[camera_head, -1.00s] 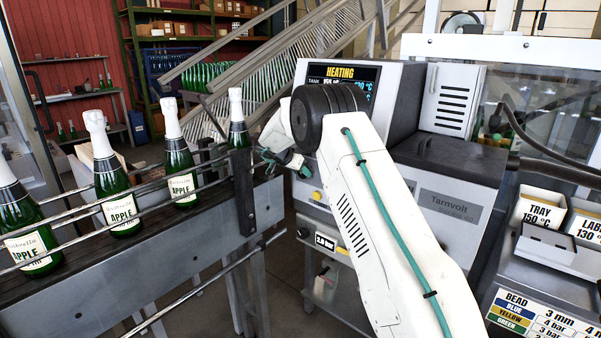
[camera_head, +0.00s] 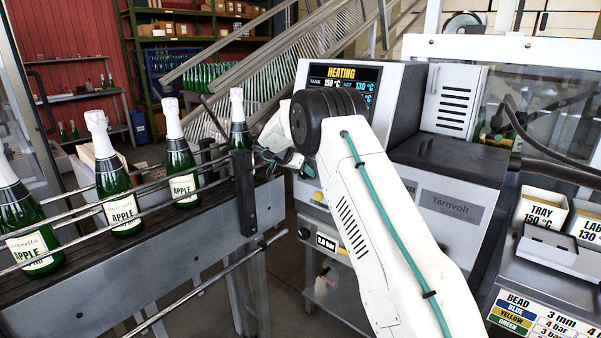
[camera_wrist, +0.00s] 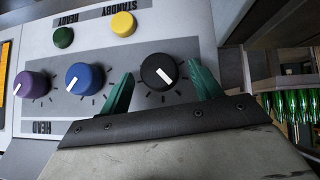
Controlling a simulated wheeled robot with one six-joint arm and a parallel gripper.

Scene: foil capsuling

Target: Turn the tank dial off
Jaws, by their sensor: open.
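The machine's control panel (camera_wrist: 105,55) fills the wrist view, upside down. A black dial (camera_wrist: 158,72) with a white pointer sits between the two green fingers of my gripper (camera_wrist: 161,76). The fingers are open, one on each side of the dial; contact cannot be told. A blue dial (camera_wrist: 84,79) and a purple dial (camera_wrist: 33,85) are to its left. No label naming the tank dial is readable. In the head view the display (camera_head: 343,77) reads HEATING, tank 150 °C, set 130 °C. My arm hides most of the panel there.
A green button (camera_wrist: 63,37) and a yellow button (camera_wrist: 123,24) are close to the dials. In the head view, a conveyor with metal rails (camera_head: 185,255) carries several green bottles (camera_head: 119,190) left of my gripper. Label trays (camera_head: 541,213) stand at the right.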

